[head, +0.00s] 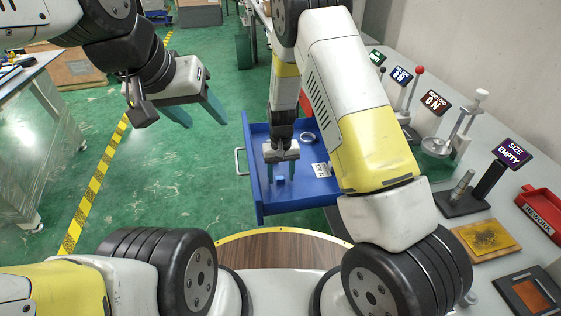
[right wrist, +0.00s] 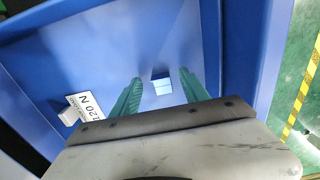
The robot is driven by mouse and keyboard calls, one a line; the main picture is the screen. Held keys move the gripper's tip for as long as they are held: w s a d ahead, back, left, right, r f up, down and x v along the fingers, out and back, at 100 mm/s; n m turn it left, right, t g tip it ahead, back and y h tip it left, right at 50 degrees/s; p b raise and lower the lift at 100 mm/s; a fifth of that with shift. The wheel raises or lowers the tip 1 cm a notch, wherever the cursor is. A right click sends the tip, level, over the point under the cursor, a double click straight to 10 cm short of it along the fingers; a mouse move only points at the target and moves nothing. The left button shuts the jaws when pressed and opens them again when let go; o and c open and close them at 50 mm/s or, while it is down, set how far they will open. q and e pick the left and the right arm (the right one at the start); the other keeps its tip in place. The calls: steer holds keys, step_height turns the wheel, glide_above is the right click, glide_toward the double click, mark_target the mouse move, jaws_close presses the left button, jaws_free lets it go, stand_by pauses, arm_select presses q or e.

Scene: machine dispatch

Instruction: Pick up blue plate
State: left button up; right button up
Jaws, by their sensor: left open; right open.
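A small blue piece (head: 280,180), which looks like the blue plate, lies in the open blue drawer (head: 258,207). In the right wrist view the piece (right wrist: 162,87) shows a pale blue face and a darker blue side. My right gripper (head: 280,172) points down into the drawer, open, with its green fingers on either side of the piece. I see a gap between fingers and piece; whether the fingertips touch the drawer floor I cannot tell. My left gripper (head: 204,117) is open and empty, in the air over the green floor, away from the drawer.
A white label (head: 321,170) and a ring-shaped item (head: 308,137) are also in the drawer. The drawer walls stand close around my right gripper. At the right, a grey bench holds signs, lever stands, a yellow plate (head: 485,240) and a red tray (head: 543,212).

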steer(key=shift+f, duration=0.45)
steer(key=shift+c, duration=0.2)
jaws_close()
